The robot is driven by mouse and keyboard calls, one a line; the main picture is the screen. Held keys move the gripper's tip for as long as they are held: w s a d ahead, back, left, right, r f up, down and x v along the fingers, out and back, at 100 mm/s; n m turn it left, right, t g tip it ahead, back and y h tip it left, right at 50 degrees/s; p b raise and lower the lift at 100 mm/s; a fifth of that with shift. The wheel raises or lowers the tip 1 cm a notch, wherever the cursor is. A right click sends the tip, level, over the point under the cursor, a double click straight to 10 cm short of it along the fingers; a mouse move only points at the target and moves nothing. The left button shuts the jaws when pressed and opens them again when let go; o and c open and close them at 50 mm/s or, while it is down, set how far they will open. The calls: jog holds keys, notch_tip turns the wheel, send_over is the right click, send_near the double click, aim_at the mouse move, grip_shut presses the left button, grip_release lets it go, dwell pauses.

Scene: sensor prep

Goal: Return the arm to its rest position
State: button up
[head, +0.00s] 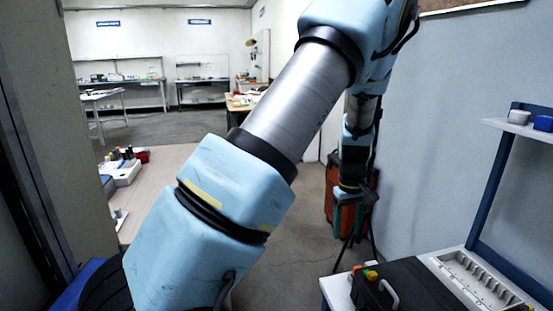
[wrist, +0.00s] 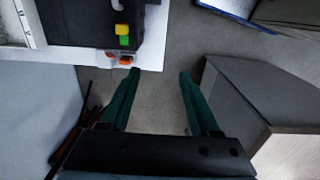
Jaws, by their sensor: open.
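My gripper (wrist: 158,74) is open, with two dark green fingers apart and nothing between them. It points at bare grey floor in the wrist view. In the head view my light blue arm (head: 232,190) rises from the bottom across the middle, then bends down at the upper right.
A white bench (head: 335,292) at lower right bears a black case (head: 405,290) with coloured buttons; the case shows in the wrist view (wrist: 85,22) too. A wood-topped table (head: 165,185) is at left. A grey-sided cabinet (wrist: 245,95) is right of the fingers. Floor lies between.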

jog(key=s+a+r+m, duration=0.1)
jog(key=s+a+r, duration=0.2)
jog(key=a, duration=0.6)
jog(key=s+a+r+m+t, duration=0.1)
jog(key=s+a+r, duration=0.2)
jog(key=a, duration=0.6)
jog(key=s+a+r+m, duration=0.1)
jog(key=s+a+r, duration=0.3)
jog(key=a, duration=0.6)
jog(key=shift+s+t, duration=0.25)
jog(key=shift+t, duration=0.15)
